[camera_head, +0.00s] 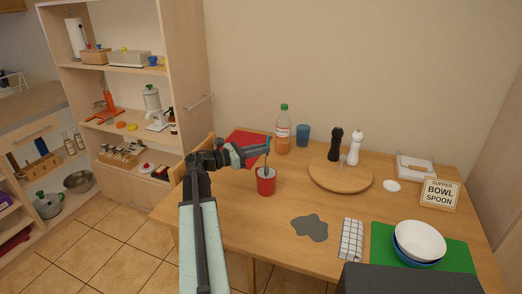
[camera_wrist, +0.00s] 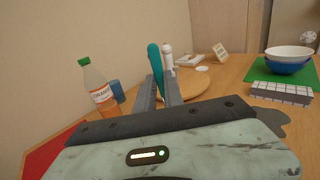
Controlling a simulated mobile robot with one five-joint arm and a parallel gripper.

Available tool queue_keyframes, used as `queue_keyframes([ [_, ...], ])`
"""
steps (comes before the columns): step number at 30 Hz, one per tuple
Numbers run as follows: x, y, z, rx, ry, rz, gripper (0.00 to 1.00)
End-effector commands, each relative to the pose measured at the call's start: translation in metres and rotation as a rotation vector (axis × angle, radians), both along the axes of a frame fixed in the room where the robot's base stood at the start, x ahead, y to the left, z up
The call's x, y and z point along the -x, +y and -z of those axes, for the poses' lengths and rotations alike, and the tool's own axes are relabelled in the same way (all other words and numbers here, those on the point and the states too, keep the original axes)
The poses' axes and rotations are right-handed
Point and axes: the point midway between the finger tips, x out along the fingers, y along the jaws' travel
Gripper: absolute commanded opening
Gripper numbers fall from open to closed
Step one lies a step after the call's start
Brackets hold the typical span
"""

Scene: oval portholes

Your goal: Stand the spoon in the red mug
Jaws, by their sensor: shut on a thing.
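The red mug (camera_head: 266,187) stands upright on the wooden table, below my gripper (camera_head: 264,149) in the head view. My gripper is shut on the teal handle of the spoon (camera_wrist: 154,59), between the two grey fingers (camera_wrist: 162,91) in the wrist view. In the head view the spoon (camera_head: 267,160) hangs nearly upright, its lower end at the mug's mouth. The spoon's bowl is hard to make out, and I cannot tell how deep it reaches. The mug does not show in the wrist view.
An orange bottle (camera_head: 283,133) and a blue cup (camera_head: 303,134) stand behind the mug. A round board (camera_head: 340,179) holds two mills. A red mat (camera_head: 239,143) lies behind my arm. A grey patch (camera_head: 310,228), a checked cloth (camera_head: 351,239) and stacked bowls (camera_head: 419,241) are to the right.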

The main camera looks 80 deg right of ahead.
Motion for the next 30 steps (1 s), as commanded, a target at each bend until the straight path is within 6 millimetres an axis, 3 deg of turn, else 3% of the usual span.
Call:
queue_keyframes([
  [1,0.000,0.000,0.010,0.000,0.000,0.000,0.00],
  [9,0.001,0.000,0.033,0.000,0.000,0.001,0.00],
  [21,0.001,0.000,0.035,0.000,0.000,0.002,0.00],
  [22,0.001,0.000,0.035,0.000,0.000,0.002,0.21],
  [24,0.001,0.000,0.035,0.000,0.000,0.002,0.38],
  [30,0.001,0.000,0.036,0.000,0.000,0.002,0.38],
])
